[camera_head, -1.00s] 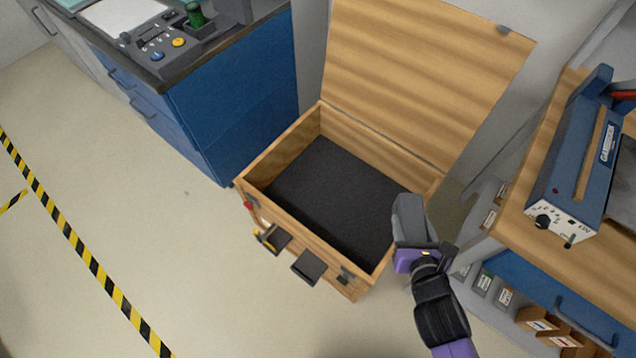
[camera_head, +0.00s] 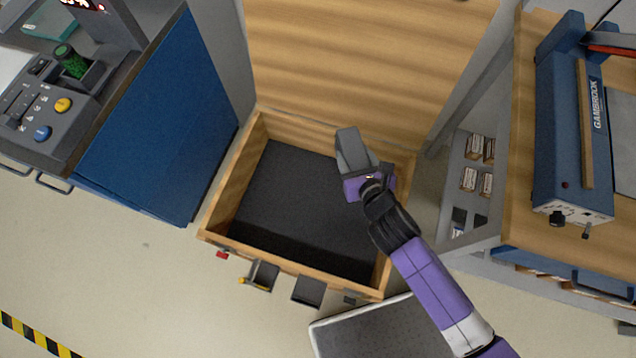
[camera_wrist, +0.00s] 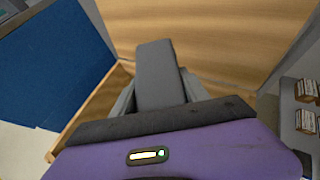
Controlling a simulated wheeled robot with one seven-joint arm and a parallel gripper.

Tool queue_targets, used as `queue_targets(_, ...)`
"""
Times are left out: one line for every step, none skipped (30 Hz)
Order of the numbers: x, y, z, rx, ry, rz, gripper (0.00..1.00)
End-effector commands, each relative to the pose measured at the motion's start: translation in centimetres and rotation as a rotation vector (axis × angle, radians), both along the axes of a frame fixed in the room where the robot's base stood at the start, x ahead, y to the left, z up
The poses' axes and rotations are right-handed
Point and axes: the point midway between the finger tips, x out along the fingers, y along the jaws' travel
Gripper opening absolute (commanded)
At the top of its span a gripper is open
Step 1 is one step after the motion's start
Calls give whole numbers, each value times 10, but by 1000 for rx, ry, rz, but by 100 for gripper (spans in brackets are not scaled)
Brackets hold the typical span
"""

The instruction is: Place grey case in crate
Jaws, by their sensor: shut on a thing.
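The wooden crate (camera_head: 228,243) stands on the floor with its lid (camera_head: 370,70) raised at the back and a dark, bare bottom inside. My gripper (camera_head: 355,160) is over the right back part of the crate's opening. It is shut on the grey case (camera_head: 349,146), which sticks out past the fingers toward the lid. In the wrist view the grey case (camera_wrist: 160,75) stands out between the fingers, with the wooden lid behind it. Its lower end is hidden by my gripper. I cannot tell how high it is above the crate's bottom.
A blue cabinet (camera_head: 160,120) with a control panel stands at the left. A wooden bench (camera_head: 540,240) holding a blue Gambrook machine (camera_head: 570,130) is at the right. Labelled small boxes (camera_head: 475,165) sit on a shelf beneath it.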

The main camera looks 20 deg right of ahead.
Motion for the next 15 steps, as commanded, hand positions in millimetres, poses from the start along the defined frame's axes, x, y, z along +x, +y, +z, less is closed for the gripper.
queue_targets(7, 5, -15, 2, -2, -3, 0)
queue_targets(11, 8, -21, 2, -2, -4, 0)
queue_targets(15, 13, -30, 2, -3, -2, 0)
queue_targets(19, 16, -36, 3, -3, -1, 0)
queue_targets(22, 20, -44, 2, -2, 1, 0)
queue_targets(27, 25, -53, 1, -3, 5, 0)
queue_targets(30, 29, -60, 2, -2, 9, 0)
queue_targets(35, 34, -68, 2, -3, 14, 0)
queue_targets(40, 40, -79, 1, -2, 23, 0)
queue_targets(44, 46, -87, 0, -2, 32, 0)
queue_targets(48, 51, -95, 1, -2, 40, 0)
queue_targets(54, 59, -107, 1, -2, 56, 0)
queue_targets(58, 66, -115, 0, -2, 69, 0)
queue_targets(60, 72, -123, 0, -1, 84, 0)
queue_targets(64, 80, -133, -1, -1, 104, 0)
